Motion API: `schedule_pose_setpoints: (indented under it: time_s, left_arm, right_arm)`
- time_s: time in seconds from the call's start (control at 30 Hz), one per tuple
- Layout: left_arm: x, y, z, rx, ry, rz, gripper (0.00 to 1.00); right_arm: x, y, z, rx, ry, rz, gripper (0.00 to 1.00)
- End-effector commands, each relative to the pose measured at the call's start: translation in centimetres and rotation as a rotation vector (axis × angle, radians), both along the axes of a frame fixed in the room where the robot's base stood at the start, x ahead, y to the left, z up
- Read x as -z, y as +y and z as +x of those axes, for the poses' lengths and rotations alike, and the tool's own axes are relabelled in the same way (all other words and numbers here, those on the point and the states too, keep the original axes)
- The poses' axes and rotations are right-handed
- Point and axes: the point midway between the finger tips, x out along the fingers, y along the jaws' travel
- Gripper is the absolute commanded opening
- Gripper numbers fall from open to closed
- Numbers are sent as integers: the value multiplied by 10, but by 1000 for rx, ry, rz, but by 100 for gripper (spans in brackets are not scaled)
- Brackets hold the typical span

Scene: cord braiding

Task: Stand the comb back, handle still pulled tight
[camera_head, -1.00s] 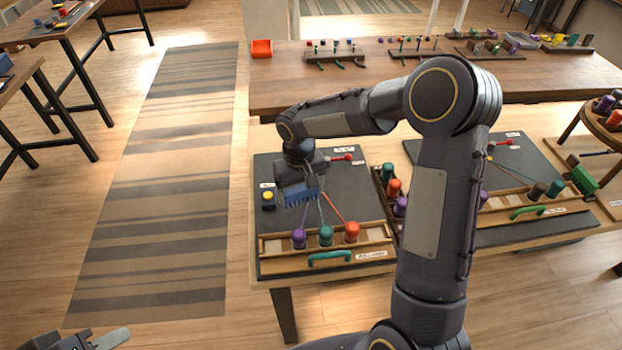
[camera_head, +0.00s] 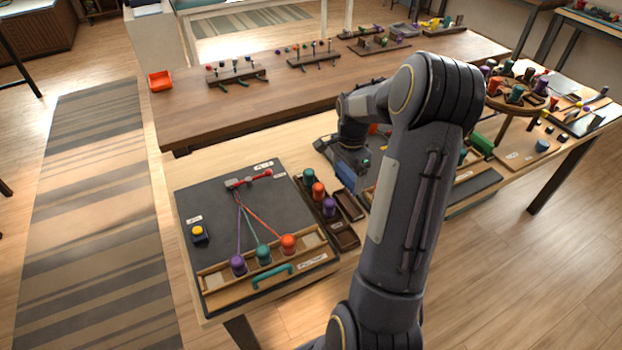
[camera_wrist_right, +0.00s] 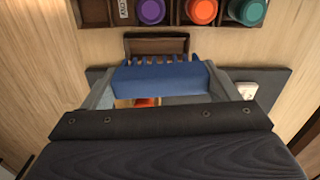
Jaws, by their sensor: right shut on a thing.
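My right gripper (camera_wrist_right: 158,95) is shut on the blue comb (camera_wrist_right: 160,80), its teeth toward the top of the wrist view. In the head view the comb (camera_head: 345,174) hangs from the gripper, right of the left braiding board (camera_head: 205,215). A small empty dark brown holder (camera_wrist_right: 157,44) lies just beyond the teeth in the wrist view; I cannot tell whether they touch. On the board, purple, teal and orange cords run from bobbins to a clamp with a red handle (camera_head: 258,177). A teal handle (camera_head: 272,277) is on the bobbin rail. My left gripper is out of view.
A rack with teal, orange and purple bobbins (camera_head: 318,190) stands between the board and the comb. Another brown tray (camera_head: 344,237) lies in front. A yellow-topped block (camera_head: 198,233) sits on the board. My right arm hides part of the table's right side.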

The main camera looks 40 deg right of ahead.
Motion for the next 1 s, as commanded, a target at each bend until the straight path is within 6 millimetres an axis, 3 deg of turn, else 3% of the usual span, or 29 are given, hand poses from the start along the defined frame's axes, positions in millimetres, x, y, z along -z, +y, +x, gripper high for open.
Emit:
schedule_pose_setpoints:
  time_s: [0.27, 0.8, 1.0]
  left_arm:
    - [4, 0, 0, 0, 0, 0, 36]
    - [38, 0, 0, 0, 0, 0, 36]
    - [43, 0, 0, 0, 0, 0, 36]
  right_arm:
    - [3, -12, -10, 83, -2, -4, 59]
    - [50, -11, -10, 79, -1, -3, 59]
    - [58, -11, -9, 78, -2, -4, 59]
